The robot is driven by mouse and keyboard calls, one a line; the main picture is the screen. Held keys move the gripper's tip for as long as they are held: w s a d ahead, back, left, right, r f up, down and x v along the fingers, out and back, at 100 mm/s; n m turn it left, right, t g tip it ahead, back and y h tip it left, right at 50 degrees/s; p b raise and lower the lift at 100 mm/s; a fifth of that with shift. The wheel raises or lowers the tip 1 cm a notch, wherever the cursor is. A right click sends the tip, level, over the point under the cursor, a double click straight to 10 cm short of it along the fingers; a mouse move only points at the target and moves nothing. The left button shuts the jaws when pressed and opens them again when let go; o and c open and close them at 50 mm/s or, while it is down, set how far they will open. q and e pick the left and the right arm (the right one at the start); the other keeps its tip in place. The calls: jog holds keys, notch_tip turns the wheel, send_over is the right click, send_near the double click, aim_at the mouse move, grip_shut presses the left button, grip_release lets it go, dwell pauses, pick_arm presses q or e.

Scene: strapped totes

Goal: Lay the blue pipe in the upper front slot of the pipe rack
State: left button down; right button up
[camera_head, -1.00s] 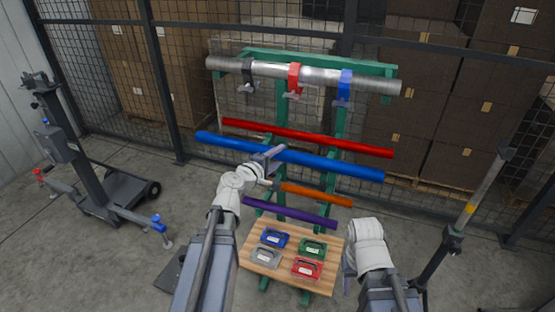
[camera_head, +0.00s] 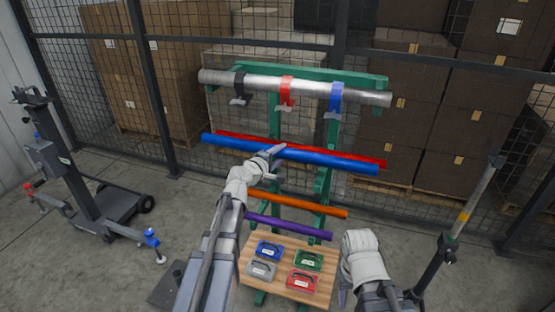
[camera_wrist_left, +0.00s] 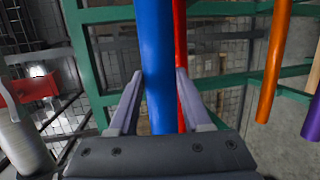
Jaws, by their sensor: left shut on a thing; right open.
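The blue pipe (camera_head: 320,161) is held roughly level in front of the green pipe rack (camera_head: 325,185), its right end slightly lower. My left gripper (camera_head: 270,155) is shut on it left of its middle. In the left wrist view the blue pipe (camera_wrist_left: 156,60) passes between the fingers (camera_wrist_left: 152,100). The red pipe (camera_head: 340,154) lies just behind the blue pipe and is partly hidden by it. An orange pipe (camera_head: 310,206) and a purple pipe (camera_head: 290,226) lie lower on the rack. Which slot lies behind the blue pipe is hidden. My right gripper (camera_head: 343,297) is mostly hidden behind its wrist, low right.
A silver pipe (camera_head: 300,88) with black, red and blue clamps tops the rack. A wooden board (camera_head: 245,262) with several coloured cases stands below. A wheeled stand (camera_head: 75,180) is left, a slanted pole (camera_head: 470,210) right. Mesh fence and boxes are behind.

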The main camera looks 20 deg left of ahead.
pick_arm(q)
jog(key=shift+w, duration=0.6)
notch_tip(320, 180, down, 7)
jog(key=b, duration=0.7)
jog(key=shift+s, duration=0.1)
jog(key=shift+c, duration=1.3)
grip_release()
jog(key=shift+s, duration=0.1)
